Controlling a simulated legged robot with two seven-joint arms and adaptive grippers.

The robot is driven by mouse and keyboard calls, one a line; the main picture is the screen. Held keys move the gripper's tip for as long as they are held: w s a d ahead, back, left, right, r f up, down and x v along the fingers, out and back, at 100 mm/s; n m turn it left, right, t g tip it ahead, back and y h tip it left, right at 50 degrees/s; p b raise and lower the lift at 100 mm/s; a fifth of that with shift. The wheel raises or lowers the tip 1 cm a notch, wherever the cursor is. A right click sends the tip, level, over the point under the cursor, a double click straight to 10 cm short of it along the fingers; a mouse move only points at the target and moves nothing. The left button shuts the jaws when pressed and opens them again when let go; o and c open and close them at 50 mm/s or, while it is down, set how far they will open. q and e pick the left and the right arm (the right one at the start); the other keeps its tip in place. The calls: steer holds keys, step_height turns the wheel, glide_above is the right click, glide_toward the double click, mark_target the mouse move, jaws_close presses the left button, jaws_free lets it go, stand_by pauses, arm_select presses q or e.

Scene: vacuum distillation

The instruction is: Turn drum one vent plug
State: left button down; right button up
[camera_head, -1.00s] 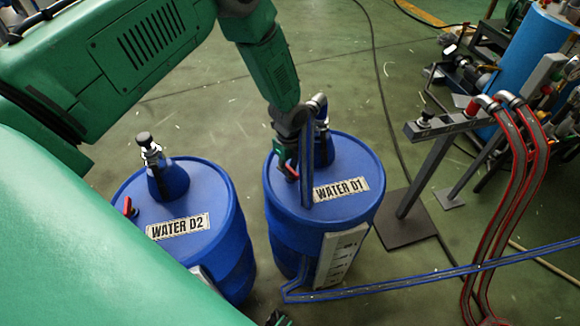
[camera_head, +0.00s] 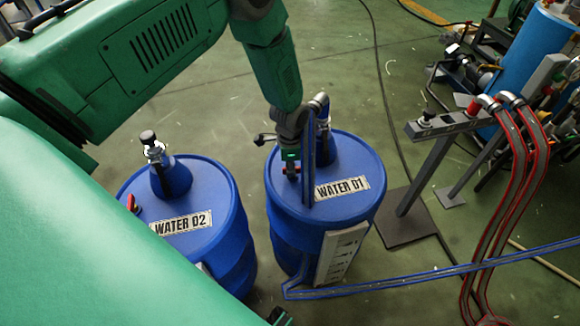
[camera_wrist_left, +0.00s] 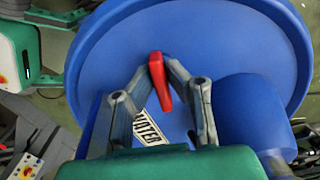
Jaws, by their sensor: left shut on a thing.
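The blue drum labelled WATER D1 (camera_head: 352,215) stands upright in the middle of the head view. Its red vent plug (camera_wrist_left: 161,84) is a small lever on the drum's lid, and a bit of its red shows in the head view (camera_head: 291,171). My left gripper (camera_head: 291,164) reaches down to the lid from above, left of the hose. In the left wrist view my gripper (camera_wrist_left: 160,62) is shut on the plug, one fingertip on each side of it. The lower part of the plug sticks out between the fingers, over the label. My right gripper does not show.
A blue hose (camera_head: 308,165) runs down beside my left gripper and across the floor side. Drum WATER D2 (camera_head: 228,228) stands close on the left, with its own red plug (camera_head: 132,203). A metal stand (camera_head: 424,170) with red hoses is on the right.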

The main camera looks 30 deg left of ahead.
arm_select(q)
steer(key=n, duration=0.4)
steer(key=shift+w+d+r, duration=0.1)
steer(key=shift+w+d, duration=0.05)
steer(key=shift+d, duration=0.05)
steer(key=shift+n, duration=1.7)
steer(key=shift+w+n, duration=0.15)
steer(key=shift+n, duration=0.15)
steer(key=c, duration=1.6)
jaws_free()
steer(key=shift+s, duration=0.2)
step_height(320, 180, up, 12)
